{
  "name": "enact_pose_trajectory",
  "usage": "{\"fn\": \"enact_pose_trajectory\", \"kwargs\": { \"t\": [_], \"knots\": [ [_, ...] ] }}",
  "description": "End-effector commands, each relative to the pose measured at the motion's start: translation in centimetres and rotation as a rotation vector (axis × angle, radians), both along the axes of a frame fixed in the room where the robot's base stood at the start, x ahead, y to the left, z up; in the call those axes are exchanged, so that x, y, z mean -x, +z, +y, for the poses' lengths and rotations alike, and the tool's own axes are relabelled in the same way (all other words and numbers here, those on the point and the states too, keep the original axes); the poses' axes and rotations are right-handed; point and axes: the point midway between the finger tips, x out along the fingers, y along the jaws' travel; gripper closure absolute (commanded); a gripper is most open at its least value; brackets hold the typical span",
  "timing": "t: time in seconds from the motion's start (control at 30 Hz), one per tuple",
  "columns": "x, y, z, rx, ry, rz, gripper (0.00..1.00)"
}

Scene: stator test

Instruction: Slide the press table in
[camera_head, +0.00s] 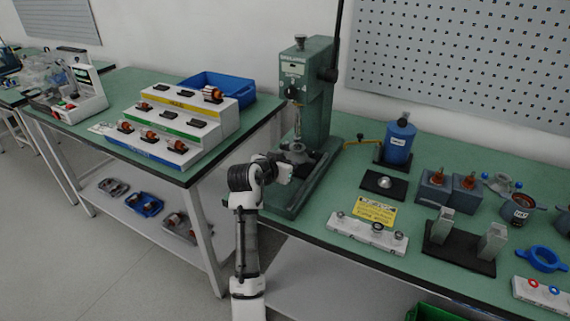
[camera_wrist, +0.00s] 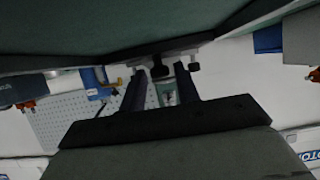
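The green press (camera_head: 307,90) stands at the left end of the right-hand bench. A grey, rounded table piece (camera_head: 298,153) sits low at its front, below the ram (camera_head: 294,92). My gripper (camera_head: 287,171) is at the front of the press base, close to the table piece. Whether it touches is unclear, and its fingers are too small to read.
A white block with a yellow label (camera_head: 375,211) and a black two-post fixture (camera_head: 459,250) lie nearer the front. A stepped parts rack (camera_head: 175,125) is on the left bench.

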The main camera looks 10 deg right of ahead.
Motion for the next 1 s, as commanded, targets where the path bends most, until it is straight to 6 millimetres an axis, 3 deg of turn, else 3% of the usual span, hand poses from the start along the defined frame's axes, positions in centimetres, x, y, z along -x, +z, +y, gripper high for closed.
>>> {"fn": "enact_pose_trajectory", "kwargs": {
  "t": [0.6,1.0],
  "knots": [
    [4.1,2.5,3.0,0.0,0.001,0.0,0.68],
    [4.4,2.5,3.2,0.0,0.0,0.0,0.68]
  ]
}}
